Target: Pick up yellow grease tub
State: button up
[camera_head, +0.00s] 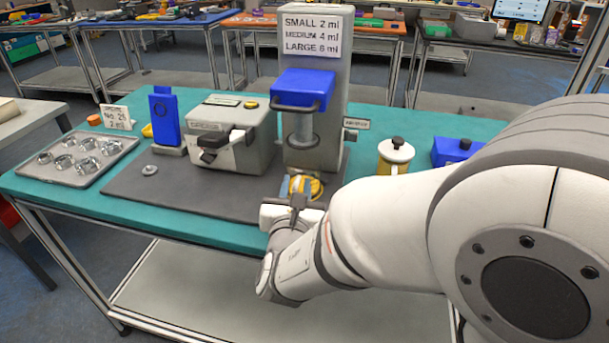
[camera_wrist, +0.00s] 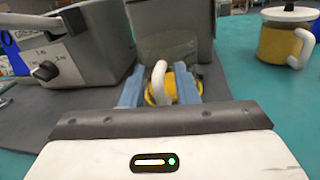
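A yellow tub (camera_head: 304,186) stands at the foot of the grey press, partly hidden by my gripper. In the wrist view this tub (camera_wrist: 181,82) shows a pale curved handle towards me. My gripper (camera_wrist: 160,88) has its two blue-grey fingers spread apart, one on each side of the handle, in front of the tub. I see no clear contact. In the head view my gripper (camera_head: 298,193) is low at the mat's front edge. A second yellow tub (camera_head: 395,158) with a white lid and black knob stands to the right; it also shows in the wrist view (camera_wrist: 284,42).
The grey press (camera_head: 320,110) with a blue head rises just behind the gripper. A grey box machine (camera_head: 235,135) and a blue stand (camera_head: 166,120) are to its left. A tray of metal parts (camera_head: 78,158) lies far left. A blue box (camera_head: 455,151) is at right.

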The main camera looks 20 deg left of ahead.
grip_shut()
jog(key=shift+r, duration=0.15)
jog(key=shift+r, duration=0.2)
notch_tip(320, 180, up, 3)
jog(key=shift+r+p, duration=0.2)
jog(key=shift+p, duration=0.1)
jog(key=b+v, duration=0.4)
jog(key=v, duration=1.4)
